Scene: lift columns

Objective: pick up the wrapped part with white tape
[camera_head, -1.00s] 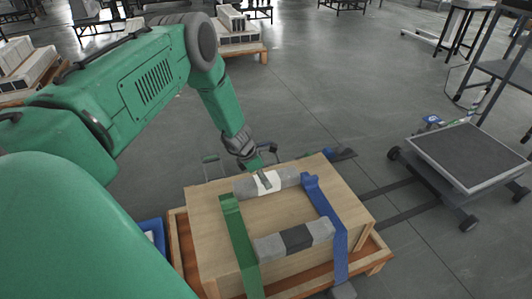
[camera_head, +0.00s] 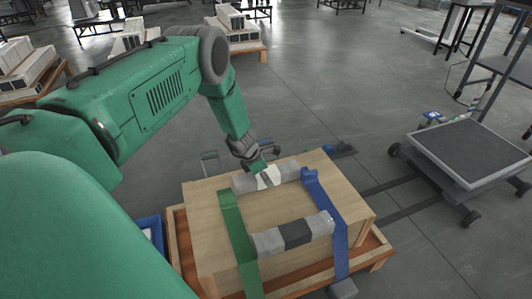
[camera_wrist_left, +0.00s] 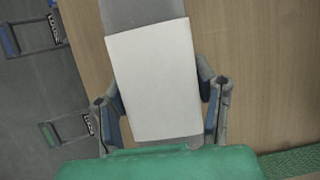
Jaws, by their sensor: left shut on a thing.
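The wrapped part with white tape (camera_head: 268,178) is a grey roll lying along the far edge of the wooden box top. In the left wrist view the white tape (camera_wrist_left: 155,75) fills the middle, with a finger of my left gripper (camera_wrist_left: 163,115) on each side. Whether the part is clear of the box top cannot be told. A second grey wrapped part with a dark band (camera_head: 295,235) lies nearer on the box. My right gripper is not in view.
The wooden box (camera_head: 268,212) carries a green strap (camera_head: 238,240) and a blue strap (camera_head: 327,215), and rests on a wooden pallet (camera_head: 180,245). A blue bin (camera_head: 150,235) stands at its left.

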